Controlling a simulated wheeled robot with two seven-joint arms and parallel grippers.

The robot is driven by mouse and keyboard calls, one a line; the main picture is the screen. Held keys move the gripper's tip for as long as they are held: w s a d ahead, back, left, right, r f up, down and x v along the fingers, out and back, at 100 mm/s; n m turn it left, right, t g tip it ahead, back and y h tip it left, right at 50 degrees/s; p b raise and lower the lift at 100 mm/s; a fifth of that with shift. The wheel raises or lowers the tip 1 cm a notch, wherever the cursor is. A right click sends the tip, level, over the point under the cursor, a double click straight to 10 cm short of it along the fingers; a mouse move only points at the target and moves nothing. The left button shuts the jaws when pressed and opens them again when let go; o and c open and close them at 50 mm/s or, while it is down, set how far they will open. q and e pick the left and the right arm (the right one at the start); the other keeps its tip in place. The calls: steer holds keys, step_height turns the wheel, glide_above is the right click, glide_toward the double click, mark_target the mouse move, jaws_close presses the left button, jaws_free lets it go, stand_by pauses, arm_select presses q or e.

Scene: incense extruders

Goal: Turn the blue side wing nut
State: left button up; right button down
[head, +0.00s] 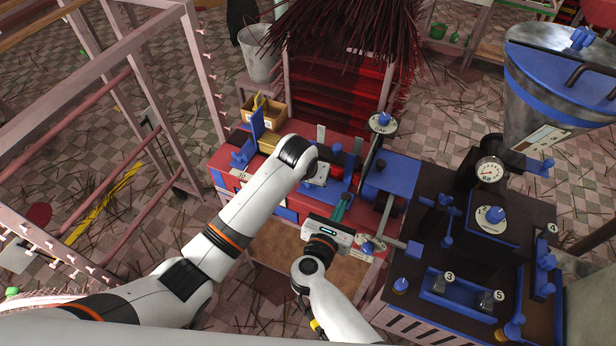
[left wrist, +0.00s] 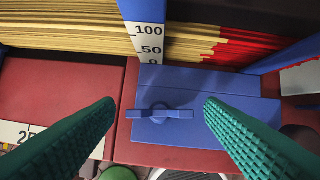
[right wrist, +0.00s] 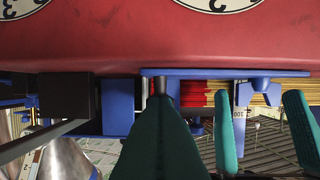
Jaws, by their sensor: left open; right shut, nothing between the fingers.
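A blue wing nut (left wrist: 160,112) sits on a flat blue block (left wrist: 210,95) in the left wrist view, its wings running left to right. My left gripper (left wrist: 158,118) is open, with its green ridged fingers on either side of the wing nut and clear of it in the picture. In the head view my left arm hides its fingers. My right gripper (head: 341,207) is shut and empty beside the red machine's right part.
A scale plate (left wrist: 150,45) stands behind the wing nut, beside yellow and red sticks (left wrist: 190,45). A dark-topped machine (head: 465,260) with blue knobs stands at right. A pink rack (head: 100,110) is at left. Both arms are close together over the red machine (head: 225,160).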

arm_select(q)
steer(key=v, duration=1.2)
steer(key=shift+s, duration=0.1)
steer(key=v, duration=1.2)
steer(key=shift+s, duration=0.15)
steer(key=shift+a+f, duration=0.1)
steer(key=shift+a, duration=0.05)
steer(key=shift+f+b, duration=0.55)
steer(key=shift+b, duration=0.05)
arm_select(e)
steer(key=shift+f+v, duration=0.2)
steer(key=shift+v, duration=0.8)
steer(key=shift+f+v, duration=0.2)
steer(key=shift+v, duration=0.75)
steer(key=shift+f+v, duration=0.15)
steer(key=shift+v, duration=0.85)
